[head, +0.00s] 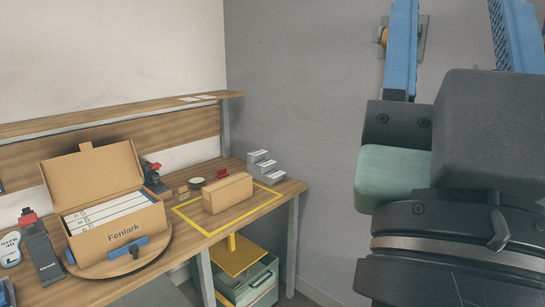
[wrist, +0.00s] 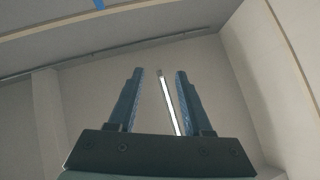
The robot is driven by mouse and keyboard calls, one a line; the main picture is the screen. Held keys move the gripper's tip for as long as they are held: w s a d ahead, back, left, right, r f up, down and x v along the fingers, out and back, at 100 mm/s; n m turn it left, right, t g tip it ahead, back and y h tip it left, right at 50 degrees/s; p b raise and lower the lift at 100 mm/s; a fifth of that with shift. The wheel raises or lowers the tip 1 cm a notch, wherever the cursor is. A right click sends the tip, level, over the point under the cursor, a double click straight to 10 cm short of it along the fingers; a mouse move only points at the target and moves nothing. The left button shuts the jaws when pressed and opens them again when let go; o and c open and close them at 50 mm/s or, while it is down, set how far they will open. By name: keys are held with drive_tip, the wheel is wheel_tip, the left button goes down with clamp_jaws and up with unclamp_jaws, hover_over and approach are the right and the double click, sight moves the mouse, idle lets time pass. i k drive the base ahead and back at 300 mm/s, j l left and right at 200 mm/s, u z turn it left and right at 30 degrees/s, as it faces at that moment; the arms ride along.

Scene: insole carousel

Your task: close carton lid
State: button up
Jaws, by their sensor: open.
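In the head view an open cardboard carton (head: 117,229) marked "Fenlark" sits on a round wooden turntable (head: 152,251) on the bench at the left. Its lid (head: 88,178) stands up at the back, with a small tab on its top edge. Several white boxes or sleeves (head: 103,211) fill the carton. My gripper (head: 455,40) is raised at the right, far from the carton, with its blue-padded fingers apart and nothing between them. In the wrist view my gripper (wrist: 156,80) points at the ceiling and walls, and the carton is not visible there.
A closed brown box (head: 228,193) lies inside a yellow outlined area on the bench. Grey stacked trays (head: 262,167) stand at the back right. A black dispenser (head: 40,250) with a red top is left of the carton. A green bin (head: 250,282) sits below.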

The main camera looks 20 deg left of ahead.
sight(72, 181)
drive_tip(key=i+j, duration=0.1)
drive_tip(key=j, duration=0.35)
drive_tip(key=j+u, duration=0.1)
drive_tip(key=j, duration=0.35)
drive_tip(key=i+j, duration=0.15)
drive_tip(key=j, duration=0.3)
drive_tip(key=i+j+u, duration=0.1)
drive_tip(key=j, duration=0.35)
drive_tip(key=i+j, duration=0.15)
drive_tip(key=j, duration=0.3)
drive_tip(key=i+j+u, duration=0.1)
drive_tip(key=j, duration=0.35)
drive_tip(key=i+j, duration=0.15)
drive_tip(key=j, duration=0.3)
drive_tip(key=i+j+u, duration=0.15)
drive_tip(key=i+j, duration=0.5)
drive_tip(key=i, duration=0.1)
